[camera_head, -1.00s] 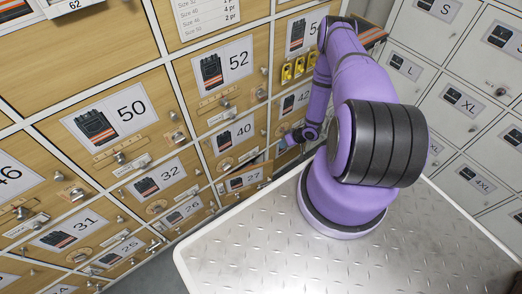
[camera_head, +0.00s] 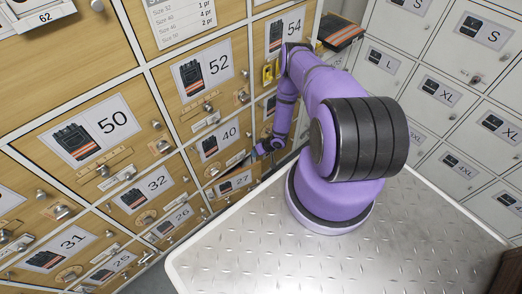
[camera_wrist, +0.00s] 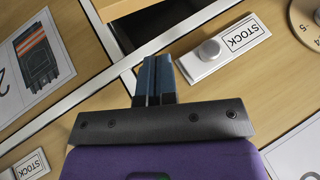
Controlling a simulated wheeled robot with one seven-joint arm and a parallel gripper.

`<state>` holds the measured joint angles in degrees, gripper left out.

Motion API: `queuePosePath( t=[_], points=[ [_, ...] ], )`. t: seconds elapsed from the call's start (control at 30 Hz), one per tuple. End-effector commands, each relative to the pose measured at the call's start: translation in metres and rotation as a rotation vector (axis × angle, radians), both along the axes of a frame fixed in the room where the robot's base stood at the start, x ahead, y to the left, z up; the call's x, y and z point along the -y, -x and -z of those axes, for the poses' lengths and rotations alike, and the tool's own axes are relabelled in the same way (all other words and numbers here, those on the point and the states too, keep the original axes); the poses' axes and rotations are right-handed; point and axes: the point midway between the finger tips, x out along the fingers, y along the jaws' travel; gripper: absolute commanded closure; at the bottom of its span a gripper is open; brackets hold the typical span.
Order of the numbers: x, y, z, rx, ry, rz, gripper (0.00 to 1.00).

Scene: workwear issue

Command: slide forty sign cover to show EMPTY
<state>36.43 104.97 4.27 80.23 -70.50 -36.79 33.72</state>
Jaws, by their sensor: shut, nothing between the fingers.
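In the head view my gripper (camera_head: 258,151) is small, by the lower right of the forty door.
A dark gap (camera_wrist: 150,25) lies beyond my fingertips, where a compartment by the 27 door (camera_head: 236,181) seems ajar. Another STOCK sign (camera_wrist: 31,165) is at lower left. A numbered dial (camera_wrist: 309,22) is at upper right. Grey lockers (camera_head: 450,90) stand on the right.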

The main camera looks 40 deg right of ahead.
Motion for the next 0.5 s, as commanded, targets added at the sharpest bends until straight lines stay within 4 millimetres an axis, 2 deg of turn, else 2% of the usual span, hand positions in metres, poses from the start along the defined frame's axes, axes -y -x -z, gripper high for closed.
queuePosePath(
  t=[0.23, 0.5],
  points=[
    [-0.025, -0.004, -0.005, -0.001, -0.002, -0.001, 1.00],
    [-0.030, -0.005, -0.006, 0.000, 0.000, -0.001, 1.00]
  ],
)
